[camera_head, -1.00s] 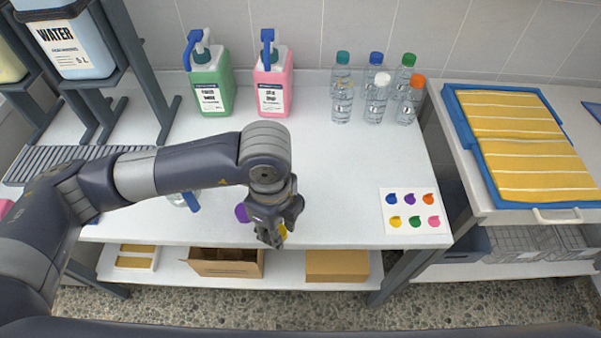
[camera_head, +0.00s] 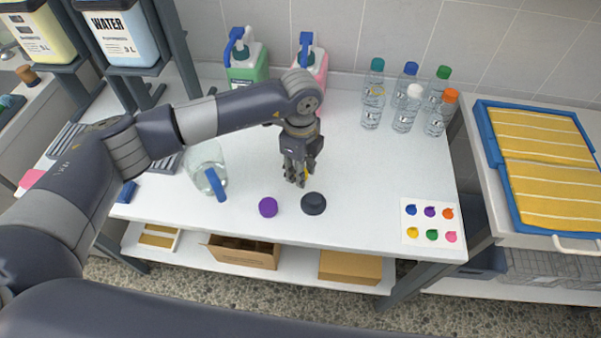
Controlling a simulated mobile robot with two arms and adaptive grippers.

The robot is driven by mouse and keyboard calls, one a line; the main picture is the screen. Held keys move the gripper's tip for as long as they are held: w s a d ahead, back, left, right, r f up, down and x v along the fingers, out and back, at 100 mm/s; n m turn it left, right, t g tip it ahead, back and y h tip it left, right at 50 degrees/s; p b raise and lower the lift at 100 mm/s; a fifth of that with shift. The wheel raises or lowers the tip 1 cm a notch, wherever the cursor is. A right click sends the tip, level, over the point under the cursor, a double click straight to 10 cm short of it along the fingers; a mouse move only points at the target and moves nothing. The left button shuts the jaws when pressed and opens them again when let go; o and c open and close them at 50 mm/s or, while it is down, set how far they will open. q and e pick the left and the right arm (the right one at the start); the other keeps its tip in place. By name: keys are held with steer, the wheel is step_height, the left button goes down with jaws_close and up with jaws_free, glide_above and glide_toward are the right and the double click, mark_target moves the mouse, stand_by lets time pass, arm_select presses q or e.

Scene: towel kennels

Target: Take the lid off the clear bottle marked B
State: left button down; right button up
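Several clear bottles stand in two rows at the back right of the table, with teal (camera_head: 377,65), blue (camera_head: 410,68), green (camera_head: 443,72), white (camera_head: 414,91) and orange (camera_head: 451,96) lids. The front-left bottle (camera_head: 371,112) shows a yellowish ring at its neck and no clear lid. Their label letters are too small to read, so I cannot tell which is B. My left gripper (camera_head: 296,183) points down over the table's middle, left of and apart from the bottles. A bit of yellow shows behind its fingers; whether it is held is unclear. My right gripper is not in view.
A purple lid (camera_head: 268,207) and a dark lid (camera_head: 313,204) lie near the front edge. A clear jug (camera_head: 207,165) stands left. Green (camera_head: 247,65) and pink (camera_head: 313,65) pump bottles stand behind my arm. A colour-dot card (camera_head: 432,222) lies front right.

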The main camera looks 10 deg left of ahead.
arm_select(q)
steer(key=shift+w+f, duration=0.2)
steer(key=shift+w, duration=0.05)
step_height(320, 180, down, 3)
steer(key=shift+r+p, duration=0.1)
steer(key=shift+p, duration=0.45)
steer(key=shift+f, duration=0.35)
steer(key=c, duration=1.2)
jaws_free()
steer(key=shift+c, duration=0.2)
